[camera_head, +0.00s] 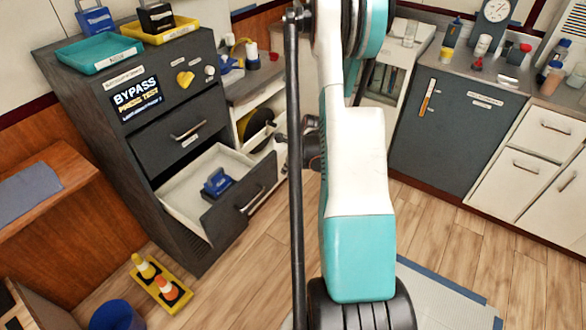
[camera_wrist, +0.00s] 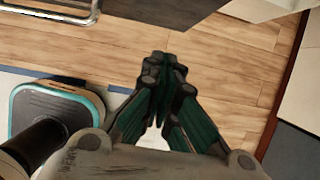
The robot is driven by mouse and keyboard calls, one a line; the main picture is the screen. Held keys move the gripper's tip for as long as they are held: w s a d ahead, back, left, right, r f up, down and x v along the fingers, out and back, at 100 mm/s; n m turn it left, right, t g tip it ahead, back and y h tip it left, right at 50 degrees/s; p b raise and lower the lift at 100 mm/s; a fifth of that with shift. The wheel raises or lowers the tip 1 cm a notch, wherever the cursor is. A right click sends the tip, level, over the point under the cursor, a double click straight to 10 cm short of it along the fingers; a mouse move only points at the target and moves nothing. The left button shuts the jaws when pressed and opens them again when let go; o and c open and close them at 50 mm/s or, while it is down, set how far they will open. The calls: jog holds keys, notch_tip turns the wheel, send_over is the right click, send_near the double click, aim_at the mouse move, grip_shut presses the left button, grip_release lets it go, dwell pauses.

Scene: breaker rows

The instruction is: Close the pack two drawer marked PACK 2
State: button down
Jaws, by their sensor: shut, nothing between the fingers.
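A grey cabinet (camera_head: 195,60) stands at the left in the head view. Its lower drawer (camera_head: 236,213) is pulled out, with a dark front, a bar handle and a pale interior. A blue object (camera_head: 216,182) sits inside it. The drawer above (camera_head: 172,142) is shut. The small drawer labels are too small to read, so I cannot confirm the PACK 2 mark. My gripper (camera_wrist: 160,80) is shut and empty in the wrist view, above the wood floor and touching nothing there. In the head view my arm hides part of the space right of the open drawer.
A yellow tray with small cones (camera_head: 160,286) and a blue bin (camera_head: 117,315) are on the floor before the cabinet. A wooden bench (camera_head: 45,195) stands at left. Open shelves (camera_head: 262,135) adjoin the cabinet. Wood floor (camera_head: 260,270) is clear in front of the drawer.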

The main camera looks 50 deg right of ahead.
jog(key=shift+w+a+f+b, duration=0.1)
jog(key=shift+w+f+b, duration=0.15)
jog(key=shift+w, duration=0.5)
jog(key=shift+w+a+f+b, duration=0.1)
jog(key=shift+w+f+b, duration=0.15)
jog(key=shift+w, duration=0.5)
jog(key=shift+w+f+b, duration=0.2)
jog(key=shift+w+b, duration=0.1)
jog(key=shift+w, duration=0.45)
jog(key=shift+w, duration=0.15)
